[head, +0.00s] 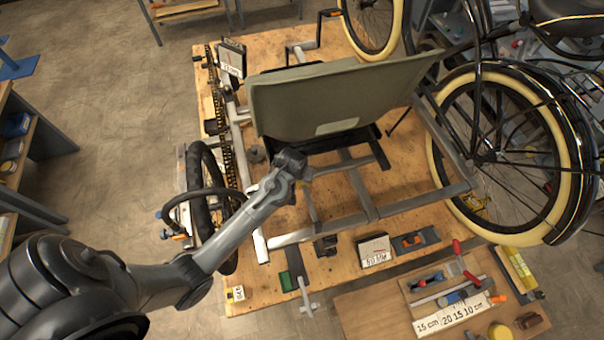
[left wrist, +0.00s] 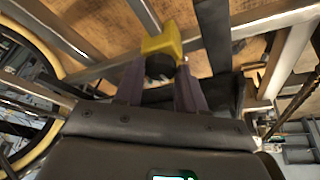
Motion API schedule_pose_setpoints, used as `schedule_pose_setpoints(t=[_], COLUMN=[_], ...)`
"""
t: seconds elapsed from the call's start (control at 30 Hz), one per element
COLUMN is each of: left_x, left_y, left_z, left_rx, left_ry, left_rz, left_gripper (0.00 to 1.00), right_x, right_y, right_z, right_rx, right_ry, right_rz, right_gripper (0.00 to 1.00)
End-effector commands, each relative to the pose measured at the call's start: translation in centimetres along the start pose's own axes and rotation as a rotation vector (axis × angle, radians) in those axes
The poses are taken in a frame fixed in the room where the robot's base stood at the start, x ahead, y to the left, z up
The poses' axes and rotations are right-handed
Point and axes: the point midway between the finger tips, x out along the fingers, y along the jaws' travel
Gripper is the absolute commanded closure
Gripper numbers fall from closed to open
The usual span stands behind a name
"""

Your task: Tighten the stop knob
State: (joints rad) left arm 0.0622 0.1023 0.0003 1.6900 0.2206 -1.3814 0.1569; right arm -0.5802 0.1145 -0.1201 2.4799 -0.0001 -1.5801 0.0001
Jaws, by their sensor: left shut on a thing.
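The stop knob (left wrist: 160,67) is a small dark round knob in the left wrist view, just below a yellow block (left wrist: 164,41) on a metal tube of the trike frame. My left gripper (left wrist: 158,84) has one finger on each side of the knob and is shut on it. In the head view my left gripper (head: 290,162) is at the front edge of the seat (head: 345,97), over the grey frame (head: 362,193). The knob cannot be made out there. How tight the knob is cannot be told. My right gripper is not in view.
The frame rests on a wooden table (head: 290,45). A black tyre (head: 205,165) stands at its left and a cream-tyred wheel (head: 510,150) at right. A lower bench (head: 375,310) holds tools and a ruler. Open floor lies at left.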

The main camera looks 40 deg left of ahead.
Motion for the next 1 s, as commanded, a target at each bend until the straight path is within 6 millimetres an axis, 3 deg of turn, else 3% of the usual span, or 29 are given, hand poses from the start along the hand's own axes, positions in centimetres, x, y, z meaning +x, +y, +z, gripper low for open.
schedule_pose_setpoints(t=[0.23, 0.27, 0.4, 0.77, 1.0], left_x=[0.0, 0.0, 0.0, -0.2, -2.7], left_y=[0.0, 0.0, 0.0, 0.0, 0.0], left_z=[0.1, 0.1, 0.0, 0.0, 0.0], left_rx=[-0.001, -0.001, -0.001, -0.001, -0.001], left_ry=[-0.001, -0.001, -0.001, 0.000, 0.004], left_rz=[-0.001, -0.001, -0.001, -0.001, 0.000], left_gripper=[0.91, 0.58, 0.36, 0.35, 0.35], right_x=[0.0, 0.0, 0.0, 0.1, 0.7], right_y=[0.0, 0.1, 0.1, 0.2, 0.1], right_z=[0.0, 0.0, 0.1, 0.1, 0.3], right_rx=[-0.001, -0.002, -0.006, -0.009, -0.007], right_ry=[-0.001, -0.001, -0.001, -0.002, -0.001], right_rz=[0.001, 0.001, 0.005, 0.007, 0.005], right_gripper=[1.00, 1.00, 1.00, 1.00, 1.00])
